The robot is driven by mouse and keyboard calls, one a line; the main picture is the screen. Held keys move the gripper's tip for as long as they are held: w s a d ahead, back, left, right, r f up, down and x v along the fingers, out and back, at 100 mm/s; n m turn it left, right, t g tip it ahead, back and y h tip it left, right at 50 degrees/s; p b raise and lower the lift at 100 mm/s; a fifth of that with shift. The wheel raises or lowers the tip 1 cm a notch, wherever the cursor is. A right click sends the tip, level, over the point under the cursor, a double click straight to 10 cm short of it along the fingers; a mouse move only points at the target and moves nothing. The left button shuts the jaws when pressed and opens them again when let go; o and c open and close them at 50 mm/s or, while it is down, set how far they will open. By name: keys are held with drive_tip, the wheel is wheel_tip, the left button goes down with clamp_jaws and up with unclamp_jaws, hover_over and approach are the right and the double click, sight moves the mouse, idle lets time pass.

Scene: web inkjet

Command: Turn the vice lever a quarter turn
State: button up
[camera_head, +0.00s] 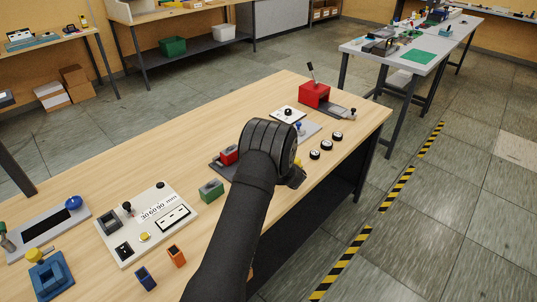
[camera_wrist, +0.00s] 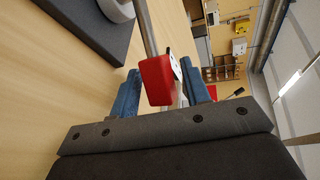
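In the wrist view, my gripper (camera_wrist: 165,88) has its two blue fingers apart. A red block (camera_wrist: 156,82) shows between them, with gaps at its sides. A steel rod (camera_wrist: 146,28) runs from the top edge down to the block; I cannot tell whether these form the vice lever. In the head view, a red piece (camera_head: 229,154) on a dark base (camera_head: 216,168) stands left of my black wrist, perhaps the vice. My wrist and arm hide the fingers and much of the table middle there.
A dark slab (camera_wrist: 92,28) lies at upper left in the wrist view. On the table (camera_head: 105,178), a green block (camera_head: 211,190) stands near my arm, and a red box with a lever (camera_head: 314,94) stands at the far end. Several black round pieces (camera_head: 326,144) lie right of my wrist.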

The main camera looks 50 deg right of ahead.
drive_tip(key=v, duration=1.7)
drive_tip(key=shift+s+a, duration=0.15)
